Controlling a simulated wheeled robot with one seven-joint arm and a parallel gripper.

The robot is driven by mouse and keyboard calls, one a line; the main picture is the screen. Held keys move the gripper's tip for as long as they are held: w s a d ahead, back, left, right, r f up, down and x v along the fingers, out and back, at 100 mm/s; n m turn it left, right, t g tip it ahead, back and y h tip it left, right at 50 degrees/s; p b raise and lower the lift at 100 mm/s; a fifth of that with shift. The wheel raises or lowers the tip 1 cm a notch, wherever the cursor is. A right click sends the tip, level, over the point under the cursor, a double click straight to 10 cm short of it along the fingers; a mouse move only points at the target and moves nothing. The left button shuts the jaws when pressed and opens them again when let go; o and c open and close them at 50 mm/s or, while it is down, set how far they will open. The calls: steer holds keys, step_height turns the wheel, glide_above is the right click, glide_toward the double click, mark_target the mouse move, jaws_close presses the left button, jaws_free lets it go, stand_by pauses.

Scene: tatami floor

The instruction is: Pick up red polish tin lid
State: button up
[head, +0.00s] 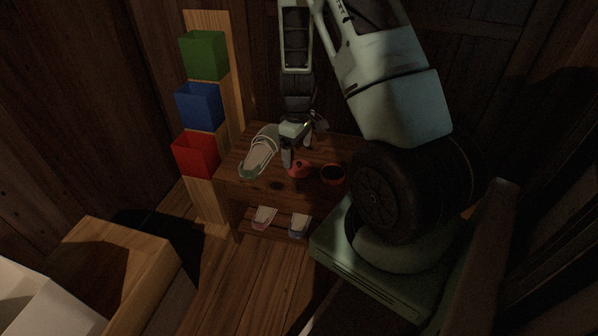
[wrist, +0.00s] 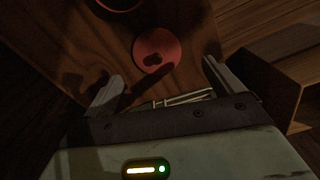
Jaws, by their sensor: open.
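The red polish tin lid (head: 299,170) lies on a small wooden bench (head: 258,186), close to my gripper (head: 298,155). In the wrist view the lid (wrist: 157,50) is a flat red disc with a small dark knob near its middle. It lies ahead of my open, empty fingers (wrist: 162,85), roughly centred between them, with a finger's shadow across it. The open red tin (head: 333,175), dark inside, stands to the right of the lid; its edge also shows at the top of the wrist view (wrist: 119,3).
A sandal (head: 259,152) lies on the bench left of my gripper. Two more shoes (head: 264,217) (head: 299,225) rest on the low shelf below. Green (head: 204,55), blue (head: 200,106) and red (head: 196,155) boxes are stacked on a wooden rack at left. A wooden box (head: 112,262) stands front left.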

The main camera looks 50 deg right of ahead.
mark_target(299, 162)
steer(key=f+b, duration=0.2)
steer(key=f, duration=0.1)
steer(key=f+b, duration=0.1)
steer(key=f, duration=0.1)
steer(key=shift+s+d+f, duration=0.1)
steer(key=shift+d+f, duration=0.05)
steer(key=shift+d, duration=0.1)
steer(key=c, duration=1)
steer(key=shift+c, duration=0.2)
